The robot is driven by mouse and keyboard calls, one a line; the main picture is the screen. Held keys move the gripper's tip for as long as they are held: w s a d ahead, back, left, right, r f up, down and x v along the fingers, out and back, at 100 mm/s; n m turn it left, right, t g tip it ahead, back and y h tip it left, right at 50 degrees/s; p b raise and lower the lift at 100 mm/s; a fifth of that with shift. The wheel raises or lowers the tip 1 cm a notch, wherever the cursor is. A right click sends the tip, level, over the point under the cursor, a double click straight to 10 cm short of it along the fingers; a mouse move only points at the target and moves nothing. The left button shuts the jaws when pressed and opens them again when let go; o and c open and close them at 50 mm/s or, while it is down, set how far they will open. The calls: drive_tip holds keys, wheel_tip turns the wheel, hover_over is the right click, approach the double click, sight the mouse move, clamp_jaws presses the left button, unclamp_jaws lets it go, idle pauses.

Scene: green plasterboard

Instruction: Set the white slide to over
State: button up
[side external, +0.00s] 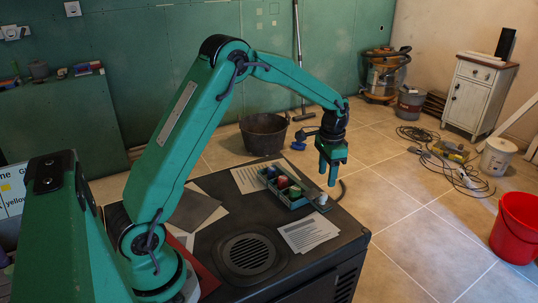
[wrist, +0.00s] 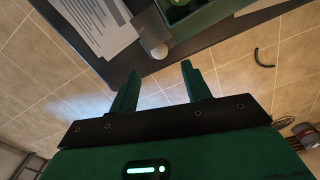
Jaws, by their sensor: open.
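The white slide appears as a small round white knob (wrist: 160,52) at the end of a grey strip in the wrist view. In the side view it is a small pale spot (side external: 323,199) at the near end of a grey rail (side external: 304,185), beside the tray. The slide's marks are too small to read. My gripper (side external: 327,180) points down above the right edge of the dark worktop, apart from the slide. In the wrist view its two fingers (wrist: 160,72) are spread with nothing between them, and the knob shows beyond the gap.
A tray (side external: 299,204) of coloured items lies along the rail. Printed sheets (side external: 308,232) lie on the dark worktop (side external: 330,245), whose edge is close to the gripper. A round vent grille (side external: 249,254) is at the front. A red bucket (side external: 517,225) stands on the floor, right.

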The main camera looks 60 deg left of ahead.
sight(324, 193)
drive_tip(key=shift+f, duration=0.1)
drive_tip(key=shift+f, duration=3.8)
clamp_jaws()
